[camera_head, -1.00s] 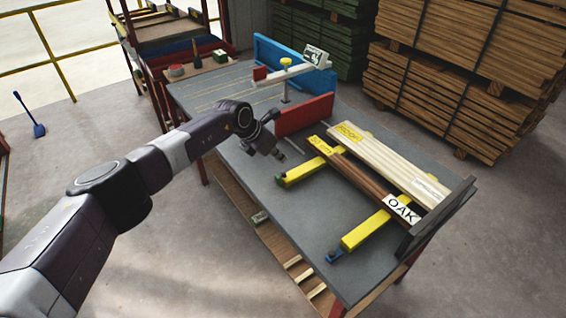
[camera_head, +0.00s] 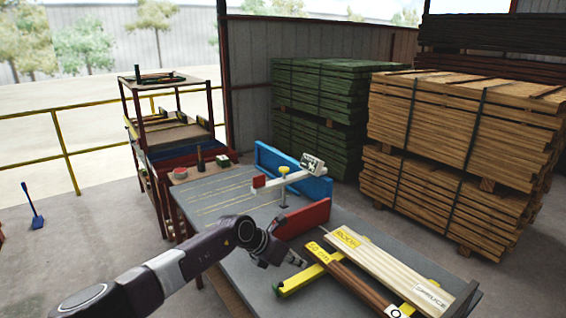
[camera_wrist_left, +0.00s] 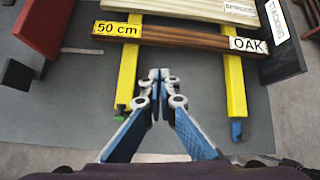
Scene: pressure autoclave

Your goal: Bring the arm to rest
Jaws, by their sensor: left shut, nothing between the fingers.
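My left gripper (camera_head: 301,262) is shut and empty above the grey workbench (camera_head: 222,196), just in front of the red panel (camera_head: 303,219). In the left wrist view its blue-padded fingers (camera_wrist_left: 160,76) meet at the tips. They point at the gap between two yellow bars (camera_wrist_left: 126,75), short of a brown plank (camera_wrist_left: 185,38) marked "50 cm" and "OAK". My left arm (camera_head: 190,258) reaches in from the bottom left of the head view. My right gripper is not in view.
A pale plank (camera_head: 385,268) lies beside the brown plank on the yellow bars. A blue panel (camera_head: 270,165) and a yellow-topped post stand at the bench's back. A shelf rack (camera_head: 133,118) stands behind left, with lumber stacks (camera_head: 455,130) behind right. Floor at left is mostly clear.

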